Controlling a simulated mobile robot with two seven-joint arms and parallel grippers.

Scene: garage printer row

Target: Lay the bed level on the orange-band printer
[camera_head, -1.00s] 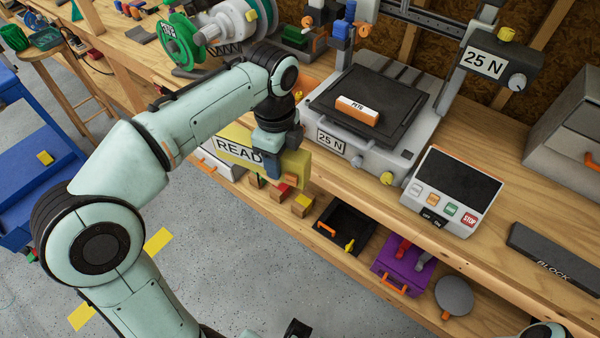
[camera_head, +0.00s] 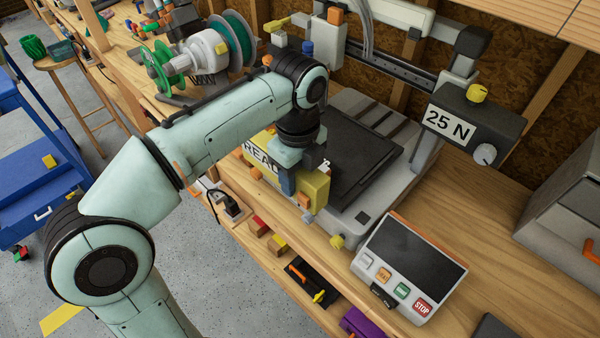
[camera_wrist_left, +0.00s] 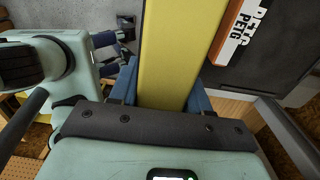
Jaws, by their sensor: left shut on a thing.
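The printer (camera_head: 352,226) has a grey base and a black bed (camera_head: 368,152). The block overlaps the bed's near left part in the head view; I cannot tell its height. My right gripper is out of view.
A control panel with a STOP key (camera_head: 408,268) stands right of the printer. A 25 N box with knobs (camera_head: 465,125) hangs at the gantry's right. A green spool (camera_head: 160,70) is behind my arm. A black tray (camera_head: 308,285) sits on the lower shelf.

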